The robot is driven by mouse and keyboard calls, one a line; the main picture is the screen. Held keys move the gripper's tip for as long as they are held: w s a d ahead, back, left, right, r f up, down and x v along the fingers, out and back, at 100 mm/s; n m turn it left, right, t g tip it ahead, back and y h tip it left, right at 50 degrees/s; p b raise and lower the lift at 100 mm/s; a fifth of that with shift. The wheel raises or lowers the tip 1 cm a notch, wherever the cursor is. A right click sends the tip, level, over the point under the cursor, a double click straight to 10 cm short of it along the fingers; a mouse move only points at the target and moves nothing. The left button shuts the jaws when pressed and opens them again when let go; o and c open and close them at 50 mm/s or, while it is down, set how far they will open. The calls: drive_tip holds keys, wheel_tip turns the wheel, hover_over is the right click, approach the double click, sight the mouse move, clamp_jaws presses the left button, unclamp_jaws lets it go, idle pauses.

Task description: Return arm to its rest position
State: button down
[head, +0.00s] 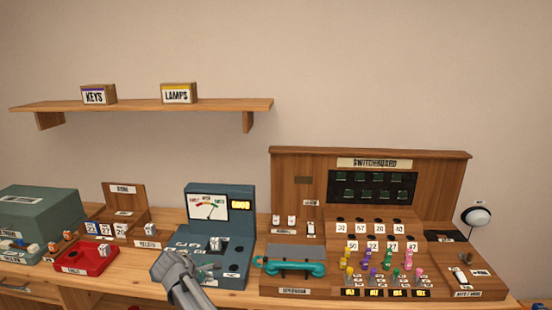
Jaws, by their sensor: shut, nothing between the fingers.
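My gripper (177,262) is grey and is at the front of the desk, low in the head view. It overlaps the front left part of the blue-grey meter box (220,205) in the picture. The gripper is shut and nothing shows in it. Its fingertips are small and hard to make out, and I cannot tell whether they touch the box.
A wooden switchboard (287,180) with coloured plugs stands at right, a teal handset (290,267) at its front. At left are a red tray (85,262), a wooden rack (124,198) and a green-grey case (40,208). A shelf (135,104) hangs above; the wall between is clear.

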drive_tip(key=s+d+f+m+g+y, duration=0.1)
drive_tip(key=s+d+m, duration=0.4)
drive_tip(key=d, duration=0.8)
drive_tip(key=s+d+f+m+g+y, duration=0.1)
drive_tip(key=s+d+m, duration=0.5)
drive_tip(key=d, duration=0.7)
drive_tip(key=s+d+f+m+g+y+p, duration=0.1)
drive_tip(key=s+d+m+g, duration=0.4)
drive_tip(key=d, duration=0.8)
drive_tip(key=m+y, duration=0.1)
drive_tip(key=m, duration=0.2)
drive_tip(key=shift+s+f+y, duration=0.3)
drive_tip(key=shift+s+f, duration=0.1)
